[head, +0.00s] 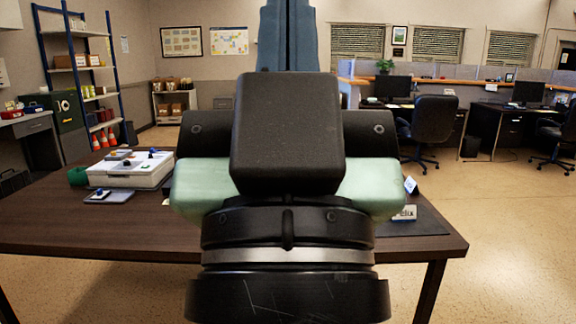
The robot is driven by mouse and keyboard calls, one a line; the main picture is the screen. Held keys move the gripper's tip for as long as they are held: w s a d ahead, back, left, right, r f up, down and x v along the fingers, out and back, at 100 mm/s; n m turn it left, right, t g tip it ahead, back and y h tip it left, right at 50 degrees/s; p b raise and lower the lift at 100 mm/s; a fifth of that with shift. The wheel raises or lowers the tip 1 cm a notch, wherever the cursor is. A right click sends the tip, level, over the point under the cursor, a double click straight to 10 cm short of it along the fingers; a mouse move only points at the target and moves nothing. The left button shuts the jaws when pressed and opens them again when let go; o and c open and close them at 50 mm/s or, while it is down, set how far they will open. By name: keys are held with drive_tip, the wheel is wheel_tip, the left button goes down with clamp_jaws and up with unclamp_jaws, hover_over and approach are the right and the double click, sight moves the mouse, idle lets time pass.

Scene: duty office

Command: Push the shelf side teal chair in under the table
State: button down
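The dark brown table (60,222) stands in front of me, its near edge running across the view. My own black arm fills the middle and hides much of the table and what lies behind it. I cannot make out a teal chair. A pale green surface (192,190) shows on both sides of my arm, and I cannot tell whether it is part of my arm. My gripper is not visible.
On the table are a white box-like device (130,172), a green cup (77,176) and a dark mat (412,228). A blue-framed shelf (78,62) stands back left. A black office chair (436,120) stands at the desks back right.

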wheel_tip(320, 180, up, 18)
drive_tip(key=p, duration=1.6)
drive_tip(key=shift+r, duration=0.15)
